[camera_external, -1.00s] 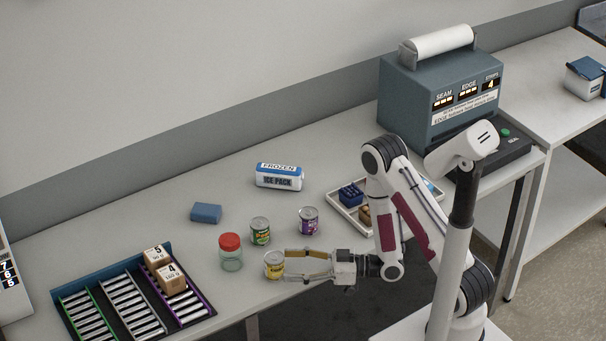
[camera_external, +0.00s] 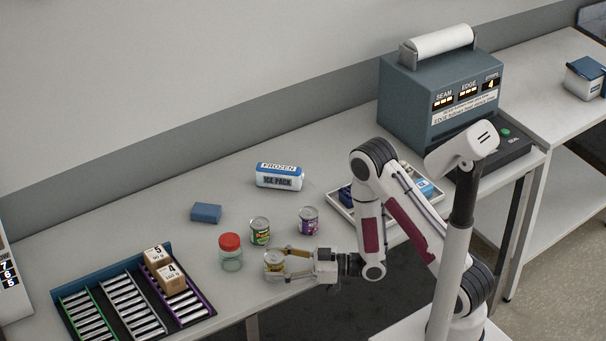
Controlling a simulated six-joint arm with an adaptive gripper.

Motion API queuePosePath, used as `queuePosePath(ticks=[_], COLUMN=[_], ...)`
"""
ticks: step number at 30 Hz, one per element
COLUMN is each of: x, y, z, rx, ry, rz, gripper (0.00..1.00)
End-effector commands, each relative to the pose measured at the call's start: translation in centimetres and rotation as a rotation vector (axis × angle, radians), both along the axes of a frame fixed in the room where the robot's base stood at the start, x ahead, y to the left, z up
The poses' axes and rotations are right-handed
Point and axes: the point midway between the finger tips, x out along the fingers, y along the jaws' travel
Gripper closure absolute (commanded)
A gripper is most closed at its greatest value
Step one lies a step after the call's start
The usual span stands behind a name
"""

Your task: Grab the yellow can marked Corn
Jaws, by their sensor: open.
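The yellow can (camera_external: 273,260) stands upright near the front edge of the table, left of my arm. My gripper (camera_external: 275,262) is low and level, reaching in from the right. Its fingers are open, one on the far side of the can and one on the near side, so the can is between them. The fingers hide part of the can's side, and its label is too small to read. I cannot tell whether either finger touches it.
A red-lidded jar (camera_external: 231,252) stands just left of the can. A green can (camera_external: 260,231) is behind it and a purple can (camera_external: 308,220) behind right. A blue block (camera_external: 206,213), an ice pack (camera_external: 279,176), a divided rack (camera_external: 122,300) and a tray (camera_external: 345,208) stand around.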

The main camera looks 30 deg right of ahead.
Motion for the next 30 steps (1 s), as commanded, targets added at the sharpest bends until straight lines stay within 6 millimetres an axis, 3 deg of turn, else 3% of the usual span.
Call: queuePosePath(ticks=[5,10,11,30], x=[0.0,0.0,0.0,0.0], y=[0.0,0.0,0.0,0.0], z=[0.0,0.0,0.0,1.0], rx=[0.0,0.0,0.0,0.001], ry=[0.0,0.0,0.0,-0.002], rz=[0.0,0.0,0.0,0.0], gripper=[0.42,0.84,0.88,0.88])
